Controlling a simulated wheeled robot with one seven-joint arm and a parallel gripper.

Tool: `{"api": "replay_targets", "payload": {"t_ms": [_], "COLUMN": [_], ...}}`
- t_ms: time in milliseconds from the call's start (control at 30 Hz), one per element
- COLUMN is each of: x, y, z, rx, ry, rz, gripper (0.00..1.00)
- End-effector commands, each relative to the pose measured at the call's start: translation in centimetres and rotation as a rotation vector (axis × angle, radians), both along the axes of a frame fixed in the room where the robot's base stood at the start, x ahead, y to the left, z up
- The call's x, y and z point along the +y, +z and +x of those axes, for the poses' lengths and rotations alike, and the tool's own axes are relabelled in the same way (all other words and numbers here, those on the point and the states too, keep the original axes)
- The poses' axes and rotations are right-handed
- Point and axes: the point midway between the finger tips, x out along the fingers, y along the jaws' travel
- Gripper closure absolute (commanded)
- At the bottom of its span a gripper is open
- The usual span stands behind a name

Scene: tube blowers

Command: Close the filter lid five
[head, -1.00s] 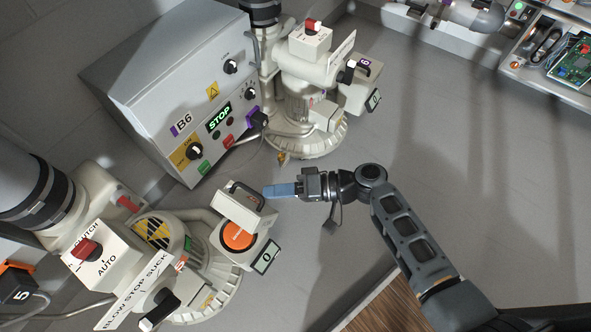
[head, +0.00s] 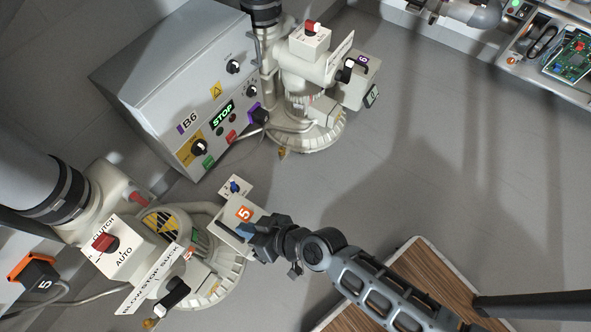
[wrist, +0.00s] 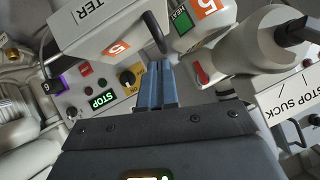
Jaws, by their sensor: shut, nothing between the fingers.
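The filter box of blower five is at lower left in the head view. Its pale lid (head: 244,213) bears an orange 5 and lies over the box; the orange filter inside is out of sight. I cannot tell whether the lid is fully down, as my gripper (head: 242,231) covers its near side. My gripper is shut and empty, its blue fingertips at the lid. In the wrist view the lid (wrist: 112,28) shows part of the word FILTER, and the fingertips (wrist: 157,66) are close below a dark handle (wrist: 153,30); contact is unclear.
Blower five's selector knob (head: 172,292) and clutch box (head: 105,243) stand left of the lid. A small plate with a blue part (head: 235,187) is just behind it. The grey B6 control box (head: 170,75) and blower six (head: 308,110) stand behind.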

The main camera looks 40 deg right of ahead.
Motion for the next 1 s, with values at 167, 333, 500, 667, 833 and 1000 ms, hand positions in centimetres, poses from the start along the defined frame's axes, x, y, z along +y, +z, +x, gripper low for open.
{"api": "replay_targets", "payload": {"t_ms": [167, 333, 500, 667, 833, 1000], "x": [1.0, 1.5, 1.7, 1.8, 1.9, 1.9], "y": [-0.8, -1.3, -1.6, -1.7, -1.7, -1.6], "z": [-0.4, -0.5, -0.6, -0.6, -0.6, -0.6], "rx": [-0.009, -0.009, -0.008, -0.007, -0.006, -0.006], "ry": [0.001, 0.000, -0.001, 0.000, 0.001, 0.001], "rz": [-0.036, -0.035, -0.033, -0.033, -0.032, -0.032], "gripper": [1.00, 1.00, 1.00, 1.00, 1.00, 1.00]}}
